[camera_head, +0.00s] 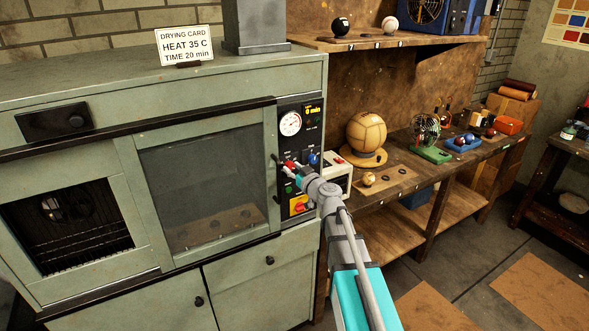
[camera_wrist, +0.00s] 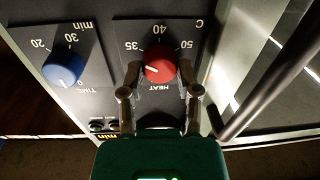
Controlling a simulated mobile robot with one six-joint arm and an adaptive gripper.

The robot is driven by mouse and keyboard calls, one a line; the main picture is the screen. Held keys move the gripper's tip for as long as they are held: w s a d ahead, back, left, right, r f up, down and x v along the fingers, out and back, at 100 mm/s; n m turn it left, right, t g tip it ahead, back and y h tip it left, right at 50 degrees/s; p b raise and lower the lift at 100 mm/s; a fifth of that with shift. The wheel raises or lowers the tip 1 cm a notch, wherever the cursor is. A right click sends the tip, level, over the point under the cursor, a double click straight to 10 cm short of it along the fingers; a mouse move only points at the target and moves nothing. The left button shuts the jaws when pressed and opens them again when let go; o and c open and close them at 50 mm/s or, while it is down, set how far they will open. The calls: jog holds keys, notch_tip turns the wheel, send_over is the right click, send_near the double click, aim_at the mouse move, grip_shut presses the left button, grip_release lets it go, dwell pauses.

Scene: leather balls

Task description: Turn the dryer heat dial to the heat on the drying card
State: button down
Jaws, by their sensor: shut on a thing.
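The drying card (camera_head: 184,45) stands on top of the dryer and reads HEAT 35 C, TIME 20 min. The red heat dial (camera_wrist: 160,70) has the marks 35, 40 and 50 around it. A short white mark on the dial lies on its left side, towards the 35 side; its exact setting is hard to read. My gripper (camera_wrist: 160,78) is shut on the red dial, with one finger on each side. In the head view, the gripper (camera_head: 296,171) is at the control panel and partly hides the red dial.
The blue time dial (camera_wrist: 63,67) is close to the left of the heat dial in the wrist view. A dark door handle (camera_wrist: 270,85) runs close on the right. A workbench (camera_head: 440,172) with balls and tools stands right of the dryer (camera_head: 236,281).

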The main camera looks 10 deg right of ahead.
jog(key=shift+c, duration=1.6)
grip_release()
jog(key=v, duration=1.2)
jog(key=shift+a+f, duration=0.1)
